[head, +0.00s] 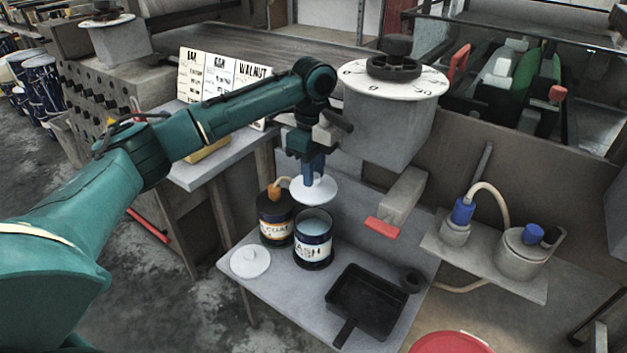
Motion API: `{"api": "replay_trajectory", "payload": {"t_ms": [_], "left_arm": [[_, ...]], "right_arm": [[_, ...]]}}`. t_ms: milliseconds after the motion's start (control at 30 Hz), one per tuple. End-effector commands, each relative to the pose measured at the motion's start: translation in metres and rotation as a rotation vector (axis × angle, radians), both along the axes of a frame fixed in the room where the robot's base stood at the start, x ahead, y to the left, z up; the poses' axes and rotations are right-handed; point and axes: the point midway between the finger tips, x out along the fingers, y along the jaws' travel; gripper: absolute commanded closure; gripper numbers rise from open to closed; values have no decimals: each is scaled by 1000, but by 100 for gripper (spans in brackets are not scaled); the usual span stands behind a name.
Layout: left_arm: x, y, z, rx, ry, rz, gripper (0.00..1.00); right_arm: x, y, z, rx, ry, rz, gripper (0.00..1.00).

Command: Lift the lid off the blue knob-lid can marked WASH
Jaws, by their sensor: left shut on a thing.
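My left gripper (312,165) points down above and slightly behind the can. It is shut on the white round lid (316,191), which hangs apart from the can's rim. The fingertips and the lid's knob are small and hard to tell apart. My right gripper is not in view.
A dark can with a label reading COAT (274,230) stands left of the WASH can, an orange-handled thing (275,193) at its top. Another white lid (250,262) lies front left. A black tray (371,300) lies to the right.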

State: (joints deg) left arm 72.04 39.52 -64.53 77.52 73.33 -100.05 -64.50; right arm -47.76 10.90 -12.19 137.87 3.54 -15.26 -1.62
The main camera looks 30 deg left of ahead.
Motion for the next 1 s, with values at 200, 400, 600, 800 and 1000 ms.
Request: {"api": "replay_trajectory", "payload": {"t_ms": [200,400,600,800,1000], "left_arm": [[0,0,2,0,0,-1,97],[0,0,7,0,0,-1,97],[0,0,20,0,1,-1,97],[0,0,33,0,1,-1,97],[0,0,44,-1,1,-1,97]], "right_arm": [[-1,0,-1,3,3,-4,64],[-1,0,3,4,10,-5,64],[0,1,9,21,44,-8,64],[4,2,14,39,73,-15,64],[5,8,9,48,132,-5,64]]}}
